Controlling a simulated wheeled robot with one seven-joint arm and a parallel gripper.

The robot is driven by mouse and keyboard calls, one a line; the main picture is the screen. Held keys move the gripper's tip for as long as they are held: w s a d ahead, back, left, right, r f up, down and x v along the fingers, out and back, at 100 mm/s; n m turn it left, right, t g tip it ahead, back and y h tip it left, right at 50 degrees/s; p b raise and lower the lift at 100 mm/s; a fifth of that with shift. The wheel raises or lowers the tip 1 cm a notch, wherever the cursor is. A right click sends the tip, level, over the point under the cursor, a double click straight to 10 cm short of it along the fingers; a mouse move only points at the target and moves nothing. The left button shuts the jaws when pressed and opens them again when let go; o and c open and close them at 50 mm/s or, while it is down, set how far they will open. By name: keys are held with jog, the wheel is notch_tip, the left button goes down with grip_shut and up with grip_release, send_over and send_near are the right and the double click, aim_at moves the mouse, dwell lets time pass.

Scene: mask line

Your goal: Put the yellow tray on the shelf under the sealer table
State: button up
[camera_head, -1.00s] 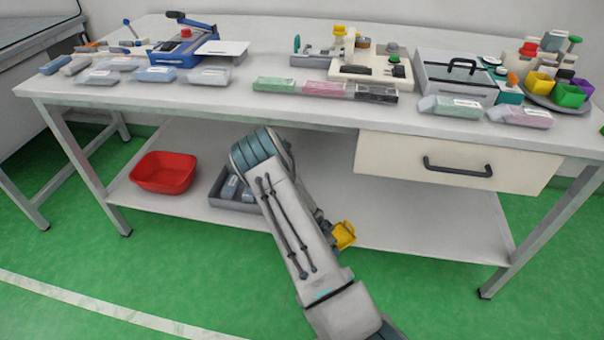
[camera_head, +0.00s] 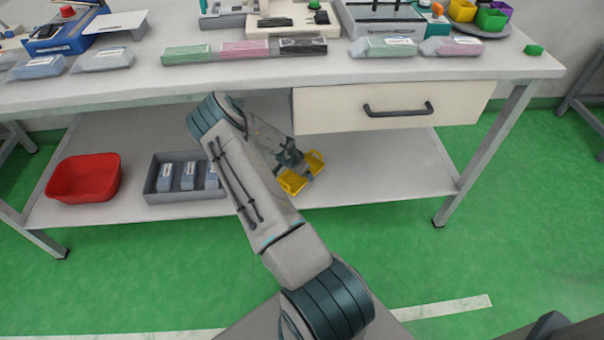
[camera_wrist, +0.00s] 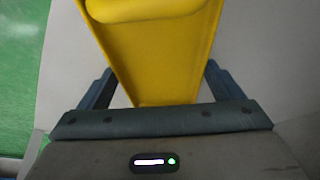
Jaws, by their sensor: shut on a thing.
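The yellow tray (camera_head: 293,183) is held at the end of my arm, below the drawer. In the head view it shows against the shelf (camera_head: 385,165) under the table, near the shelf's front edge; I cannot tell whether it touches the shelf. My gripper (camera_head: 302,168) is shut on the tray and partly covers it. In the wrist view the yellow tray (camera_wrist: 152,50) fills the upper middle between the two fingers, with the pale shelf surface behind it and green floor at the left.
A red bin (camera_head: 84,190) and a grey crate (camera_head: 160,195) with pale blue packs stand on the shelf's left part. The drawer (camera_head: 390,108) hangs above the shelf on the right. A table leg (camera_head: 485,155) bounds the right end. The shelf right of the tray is clear.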

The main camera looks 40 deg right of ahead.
aim_at(298, 176)
jog(key=d, duration=0.2)
jog(key=shift+w+d, duration=0.35)
jog(key=shift+f+b, duration=0.7)
jog(key=shift+f, duration=1)
jog(key=shift+f, duration=0.1)
jog(key=shift+f, duration=0.15)
jog(key=o, duration=0.8)
jog(key=shift+o, duration=0.2)
jog(key=shift+p+v, duration=1.05)
jog(key=shift+v, duration=2.95)
jog(key=shift+d, duration=0.1)
